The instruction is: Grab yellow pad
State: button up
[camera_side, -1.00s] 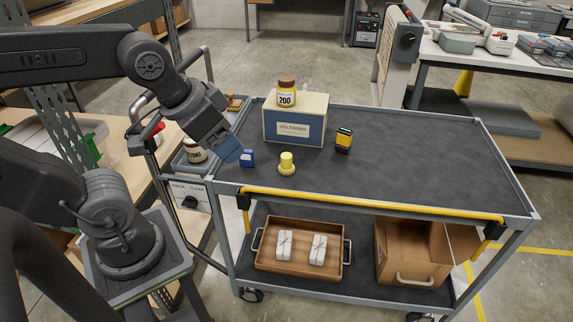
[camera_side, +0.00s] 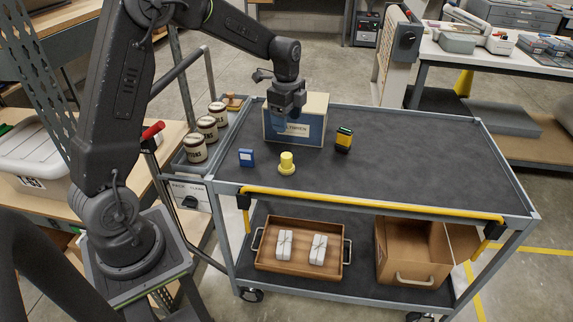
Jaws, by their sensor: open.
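A small yellow object (camera_side: 287,163) stands on the dark top of the cart (camera_side: 400,180), near its front left. It has a wide round base and a narrower upper part, and I take it for the yellow pad. My gripper (camera_side: 281,122) is open, points down and hangs above and behind the yellow object, in front of the labelled box (camera_side: 313,110). It is apart from the yellow object and holds nothing that I can see. The gripper hides part of the box and its label.
A small blue item (camera_side: 246,158) stands left of the yellow object. A yellow and black item (camera_side: 343,140) stands to the right. Several labelled jars (camera_side: 207,128) line the cart's left tray. The right part of the cart top is clear. A wooden tray (camera_side: 262,262) sits below.

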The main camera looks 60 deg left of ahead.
aim_at(288, 156)
jog(key=shift+m, duration=0.3)
jog(key=f, duration=1.5)
jog(key=shift+w+a, duration=0.15)
jog(key=shift+w, duration=0.05)
jog(key=shift+r, duration=0.1)
jog(key=c, duration=0.7)
jog(key=shift+r, duration=0.1)
